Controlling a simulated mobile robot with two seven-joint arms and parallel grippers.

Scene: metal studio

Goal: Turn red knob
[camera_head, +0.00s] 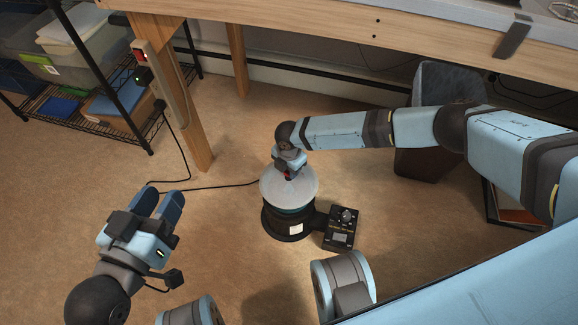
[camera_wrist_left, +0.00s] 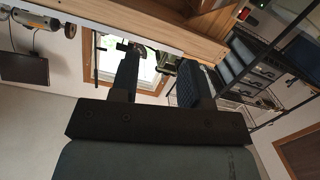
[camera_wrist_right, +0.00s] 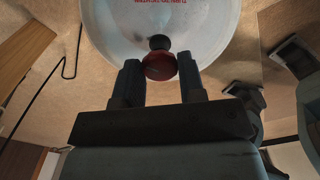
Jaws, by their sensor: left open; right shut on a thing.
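The red knob (camera_wrist_right: 160,66) sits on a short black stem at the middle of a pale, round, clear-looking lid (camera_wrist_right: 112,30). In the head view the lid (camera_head: 303,188) tops a dark cylindrical device (camera_head: 285,222) on the floor, and only a bit of red (camera_head: 287,175) shows under my right gripper. My right gripper (camera_wrist_right: 158,72) is over the lid, its two fingers on either side of the knob and shut on it. My left gripper (camera_head: 160,204) is open and empty, to the left of the device and apart from it.
A black control box (camera_head: 341,229) with a dial joins the device's right side. A wooden table leg (camera_head: 187,110) stands behind left, with a black cable (camera_head: 222,187) running to the device. A wire shelf (camera_head: 95,108) is at back left, a dark bin (camera_head: 432,155) at right.

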